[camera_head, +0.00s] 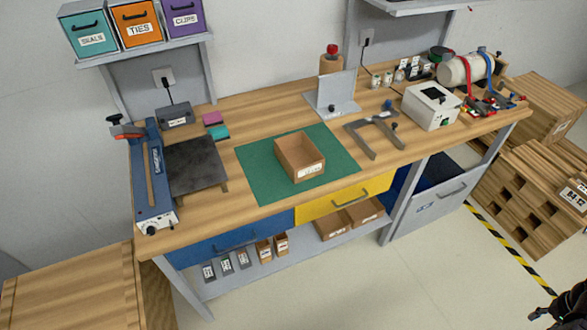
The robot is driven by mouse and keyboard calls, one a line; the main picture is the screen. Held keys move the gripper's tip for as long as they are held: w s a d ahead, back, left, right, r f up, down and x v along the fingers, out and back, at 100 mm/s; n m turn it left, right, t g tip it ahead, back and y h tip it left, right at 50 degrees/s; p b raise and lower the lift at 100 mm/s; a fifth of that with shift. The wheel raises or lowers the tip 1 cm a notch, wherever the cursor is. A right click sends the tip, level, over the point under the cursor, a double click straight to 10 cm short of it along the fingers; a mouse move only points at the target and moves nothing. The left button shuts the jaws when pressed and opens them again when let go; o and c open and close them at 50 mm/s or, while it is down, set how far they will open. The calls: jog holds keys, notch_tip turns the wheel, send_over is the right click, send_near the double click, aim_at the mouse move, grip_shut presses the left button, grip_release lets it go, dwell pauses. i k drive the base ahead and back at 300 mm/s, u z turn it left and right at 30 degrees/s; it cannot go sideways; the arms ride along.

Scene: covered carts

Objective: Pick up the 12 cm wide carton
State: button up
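An open-topped brown carton (300,157) with a white label on its front stands on the green mat (257,172) on the workbench. It looks empty. Two more brown cartons sit on the shelf under the yellow drawer, a left one (331,225) and a right one (364,212). Their widths cannot be read here. Black parts of my gripper (545,314) show at the lower right corner, cut off by the picture edge, over the floor and far from every carton. Whether it is open or shut cannot be told.
On the bench, a dark plate (197,166) and a blue tool (151,180) stand left of the mat. A grey bracket (336,95), a grey fork-shaped part (374,137) and a white box (431,106) stand behind and right. Wooden crates (527,198) stand at right; front floor is clear.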

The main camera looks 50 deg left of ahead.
aim_at(302, 160)
jog(key=z, duration=0.05)
jog(key=k, duration=0.95)
jog(key=u, duration=2.4)
jog(key=i, duration=0.95)
